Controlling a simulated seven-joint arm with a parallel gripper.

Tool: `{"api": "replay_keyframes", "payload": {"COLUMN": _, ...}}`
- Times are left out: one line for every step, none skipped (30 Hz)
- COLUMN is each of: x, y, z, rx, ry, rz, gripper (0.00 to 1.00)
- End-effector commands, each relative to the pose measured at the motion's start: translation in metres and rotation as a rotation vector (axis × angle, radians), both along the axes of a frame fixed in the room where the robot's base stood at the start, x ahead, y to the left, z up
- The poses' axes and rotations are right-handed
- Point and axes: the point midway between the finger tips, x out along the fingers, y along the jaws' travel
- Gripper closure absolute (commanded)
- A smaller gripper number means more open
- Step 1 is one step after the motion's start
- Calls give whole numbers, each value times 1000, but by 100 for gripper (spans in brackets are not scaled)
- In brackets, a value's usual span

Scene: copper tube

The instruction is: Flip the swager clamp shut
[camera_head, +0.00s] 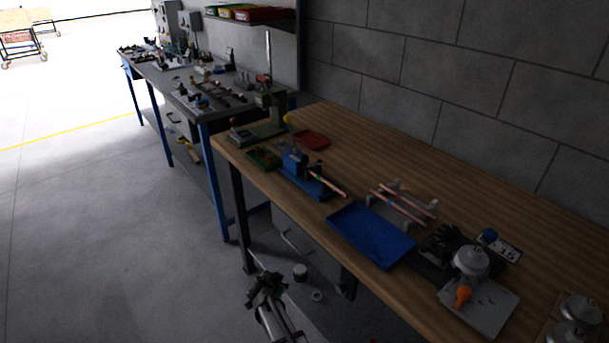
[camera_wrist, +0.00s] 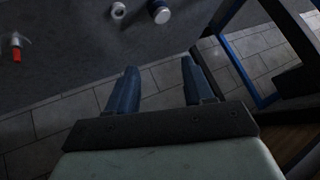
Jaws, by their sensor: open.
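A blue bench tool (camera_head: 294,162), which looks like the swager, stands on the wooden bench left of the blue tray. A copper tube (camera_head: 331,184) sticks out of its right side. The tool is small and dark, and I cannot tell how its clamp stands. My gripper (camera_head: 265,283) is low in front of the bench, below the bench top and well away from the tool. In the wrist view my gripper (camera_wrist: 158,66) has its two dark blue fingers apart with nothing between them. The swager does not show clearly there.
A blue tray (camera_head: 371,235), a rack with copper tubes (camera_head: 403,204), a dark fixture (camera_head: 442,243) and a domed metal device (camera_head: 470,262) stand further right. A green press (camera_head: 268,108) and red tray (camera_head: 312,140) are behind. A can (camera_head: 300,271) and ring (camera_head: 317,296) are below the bench.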

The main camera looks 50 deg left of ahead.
Motion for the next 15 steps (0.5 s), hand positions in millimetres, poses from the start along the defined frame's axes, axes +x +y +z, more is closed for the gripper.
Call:
{"api": "replay_keyframes", "payload": {"x": -4, "y": 26, "z": 18, "rx": 14, "ry": 1, "rz": -10, "gripper": 48}}
{"api": "replay_keyframes", "payload": {"x": -6, "y": 36, "z": 27, "rx": 19, "ry": 3, "rz": -20, "gripper": 48}}
{"api": "replay_keyframes", "payload": {"x": -8, "y": 49, "z": 41, "rx": 25, "ry": 5, "rz": -31, "gripper": 48}}
{"api": "replay_keyframes", "payload": {"x": -10, "y": 58, "z": 51, "rx": 30, "ry": 7, "rz": -40, "gripper": 48}}
{"api": "replay_keyframes", "payload": {"x": -13, "y": 68, "z": 61, "rx": 33, "ry": 8, "rz": -47, "gripper": 48}}
{"api": "replay_keyframes", "payload": {"x": -15, "y": 80, "z": 76, "rx": 38, "ry": 12, "rz": -59, "gripper": 48}}
{"api": "replay_keyframes", "payload": {"x": -17, "y": 88, "z": 86, "rx": 40, "ry": 15, "rz": -68, "gripper": 48}}
{"api": "replay_keyframes", "payload": {"x": -19, "y": 97, "z": 98, "rx": 45, "ry": 18, "rz": -76, "gripper": 48}}
{"api": "replay_keyframes", "payload": {"x": -23, "y": 108, "z": 112, "rx": 48, "ry": 22, "rz": -89, "gripper": 48}}
{"api": "replay_keyframes", "payload": {"x": -25, "y": 117, "z": 124, "rx": 52, "ry": 26, "rz": -97, "gripper": 48}}
{"api": "replay_keyframes", "payload": {"x": -28, "y": 125, "z": 135, "rx": 55, "ry": 30, "rz": -106, "gripper": 48}}
{"api": "replay_keyframes", "payload": {"x": -31, "y": 135, "z": 151, "rx": 59, "ry": 35, "rz": -117, "gripper": 48}}
{"api": "replay_keyframes", "payload": {"x": -33, "y": 143, "z": 162, "rx": 60, "ry": 39, "rz": -126, "gripper": 48}}
{"api": "replay_keyframes", "payload": {"x": -35, "y": 150, "z": 175, "rx": 62, "ry": 44, "rz": -135, "gripper": 48}}
{"api": "replay_keyframes", "payload": {"x": -38, "y": 159, "z": 190, "rx": 61, "ry": 49, "rz": -146, "gripper": 48}}
